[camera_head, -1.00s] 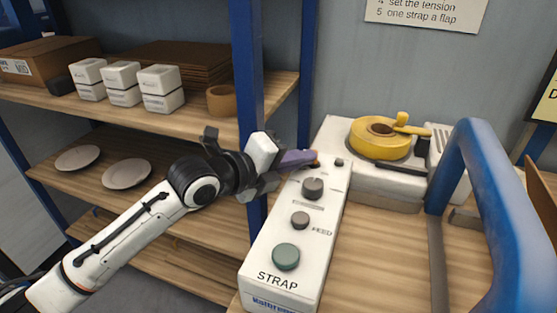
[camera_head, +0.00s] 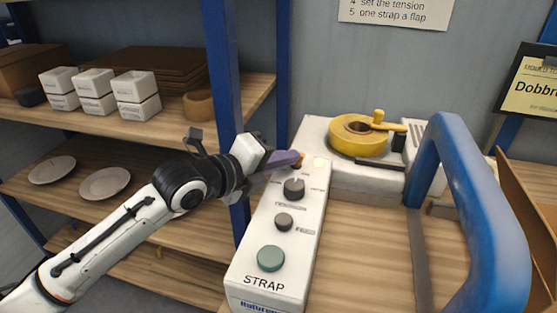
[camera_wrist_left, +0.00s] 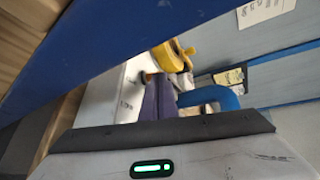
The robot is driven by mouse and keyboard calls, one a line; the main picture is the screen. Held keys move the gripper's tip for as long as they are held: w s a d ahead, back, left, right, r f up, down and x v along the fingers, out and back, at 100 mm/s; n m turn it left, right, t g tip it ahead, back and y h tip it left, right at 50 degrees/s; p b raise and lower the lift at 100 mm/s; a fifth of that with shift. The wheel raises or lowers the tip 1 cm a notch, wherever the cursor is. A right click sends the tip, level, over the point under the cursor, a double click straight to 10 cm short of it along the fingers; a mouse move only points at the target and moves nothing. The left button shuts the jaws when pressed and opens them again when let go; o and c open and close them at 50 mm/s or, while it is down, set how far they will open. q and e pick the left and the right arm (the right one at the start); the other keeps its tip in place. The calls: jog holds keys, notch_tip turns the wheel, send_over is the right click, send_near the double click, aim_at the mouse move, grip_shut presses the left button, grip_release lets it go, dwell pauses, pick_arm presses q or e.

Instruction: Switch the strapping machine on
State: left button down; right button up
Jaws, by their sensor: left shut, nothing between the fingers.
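The strapping machine's white control panel (camera_head: 248,262) stands on the bench, with a green STRAP button (camera_head: 271,258), a small grey button (camera_head: 284,222) and a dark dial (camera_head: 294,188). My left gripper (camera_head: 298,158) is shut and empty. Its purple fingertips are at the panel's far end, over a small dark part that they mostly hide; I cannot tell whether they touch it. Beside them a small lamp-like spot (camera_head: 320,162) looks bright and pale. The wrist view shows the closed fingers (camera_wrist_left: 158,97) against the panel (camera_wrist_left: 127,95). My right gripper is out of view.
A yellow strap reel (camera_head: 358,135) sits on the machine behind the panel. A thick blue arch (camera_head: 480,210) rises over the bench at right. A blue shelf post (camera_head: 224,75) stands close behind my left gripper. Shelves at left hold white boxes (camera_head: 135,95) and plates (camera_head: 105,183).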

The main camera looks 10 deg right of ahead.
pick_arm(q)
jog(key=shift+r+p, duration=0.45)
jog(key=shift+r, duration=0.25)
jog(key=shift+a, duration=0.15)
jog(key=p+v, duration=0.2)
jog(key=v, duration=0.2)
jog(key=shift+a, duration=0.2)
jog(key=d+r+b+v, duration=0.1)
jog(key=v, duration=0.8)
jog(key=shift+s, duration=0.45)
jog(key=shift+a, duration=0.1)
